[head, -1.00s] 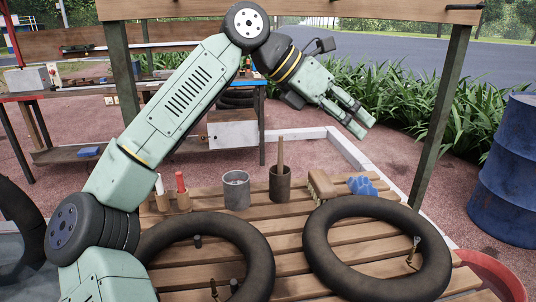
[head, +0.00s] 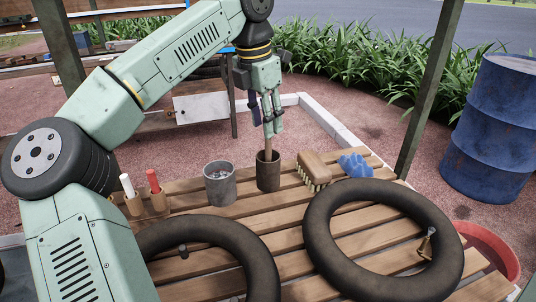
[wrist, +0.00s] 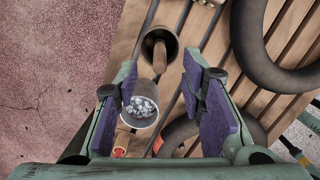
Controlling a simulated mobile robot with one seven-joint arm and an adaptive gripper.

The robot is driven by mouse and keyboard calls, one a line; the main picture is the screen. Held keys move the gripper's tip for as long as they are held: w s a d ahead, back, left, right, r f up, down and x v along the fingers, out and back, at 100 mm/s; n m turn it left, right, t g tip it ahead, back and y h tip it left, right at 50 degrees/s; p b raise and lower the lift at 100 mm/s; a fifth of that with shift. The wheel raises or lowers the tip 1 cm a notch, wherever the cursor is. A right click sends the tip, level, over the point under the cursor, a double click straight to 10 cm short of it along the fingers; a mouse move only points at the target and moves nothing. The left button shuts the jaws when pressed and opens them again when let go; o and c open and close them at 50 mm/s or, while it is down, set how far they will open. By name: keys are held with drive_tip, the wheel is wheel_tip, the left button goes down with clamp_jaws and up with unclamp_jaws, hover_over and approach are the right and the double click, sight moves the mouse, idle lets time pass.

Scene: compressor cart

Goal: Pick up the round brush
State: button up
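In the head view a wooden handle (head: 268,143) stands up out of a dark cup (head: 268,176) on the slatted table; this looks like the round brush, its head hidden in the cup. My gripper (head: 272,127) points down over the cup, fingertips close to the handle's upper end. In the wrist view the gripper (wrist: 163,80) is open, with purple finger pads wide apart. The handle (wrist: 160,62) and dark cup (wrist: 174,37) show between and beyond the fingertips. I cannot tell whether the handle's top is between the pads.
A grey metal can (head: 220,187) stands just left of the cup. A wooden block brush (head: 314,170) and a blue cloth (head: 355,165) lie right. Two black tubes, one the right tube (head: 318,245), lie in front. A red-topped marker (head: 153,180) stands in a wooden holder left.

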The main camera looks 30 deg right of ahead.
sight(268, 153)
drive_tip(key=f, duration=0.2)
drive_tip(key=d+f, duration=0.1)
drive_tip(key=f, duration=0.2)
drive_tip(key=shift+w+d+p, duration=0.1)
drive_tip(key=shift+p, duration=0.2)
drive_tip(key=shift+c, duration=0.6)
drive_tip(key=shift+r, duration=0.1)
clamp_jaws()
